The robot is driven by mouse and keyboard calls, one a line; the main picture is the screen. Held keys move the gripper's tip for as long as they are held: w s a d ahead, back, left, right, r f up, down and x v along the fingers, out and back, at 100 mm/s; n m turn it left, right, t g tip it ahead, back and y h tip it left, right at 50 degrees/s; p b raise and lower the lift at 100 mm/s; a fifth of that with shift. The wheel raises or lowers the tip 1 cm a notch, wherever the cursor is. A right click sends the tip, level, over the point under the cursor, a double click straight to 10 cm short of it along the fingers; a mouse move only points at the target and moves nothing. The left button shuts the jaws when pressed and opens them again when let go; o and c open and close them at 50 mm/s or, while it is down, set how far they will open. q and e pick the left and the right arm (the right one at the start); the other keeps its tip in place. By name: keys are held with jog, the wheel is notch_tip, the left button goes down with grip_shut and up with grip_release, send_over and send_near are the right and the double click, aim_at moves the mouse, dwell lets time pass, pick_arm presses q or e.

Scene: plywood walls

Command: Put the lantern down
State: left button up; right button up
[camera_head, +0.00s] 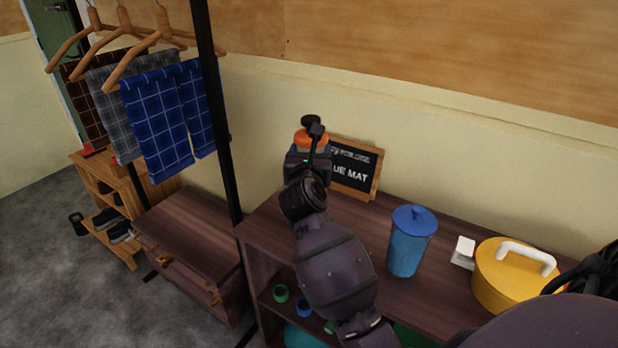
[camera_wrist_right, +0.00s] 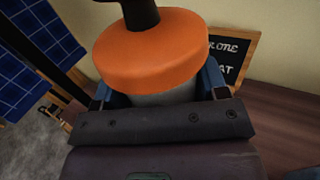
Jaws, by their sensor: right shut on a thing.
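The lantern (camera_head: 311,139) has an orange cap, a black top and a pale grey body. My right gripper (camera_head: 309,158) is shut on it at the back left of the dark wooden shelf unit (camera_head: 385,218), in front of the wall. In the right wrist view the lantern's orange cap (camera_wrist_right: 155,50) sits above the blue fingers of my gripper (camera_wrist_right: 158,93), which are on either side of the pale body. The lantern's base is hidden, so I cannot tell whether it touches the top. My left gripper is not in view.
A chalkboard sign (camera_head: 354,167), partly covered, reads "UE MAT" beside the lantern. A blue lidded canister (camera_head: 410,245), a small white object (camera_head: 463,252) and a yellow pot (camera_head: 505,280) stand to the right. A black rack post (camera_head: 217,110) rises to the left.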

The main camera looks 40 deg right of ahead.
notch_tip(320, 180, down, 5)
jog(key=shift+f+b, duration=0.1)
jog(key=shift+b, duration=0.7)
jog(key=shift+f, duration=0.45)
jog(key=o, duration=1.3)
jog(key=shift+o, duration=1.3)
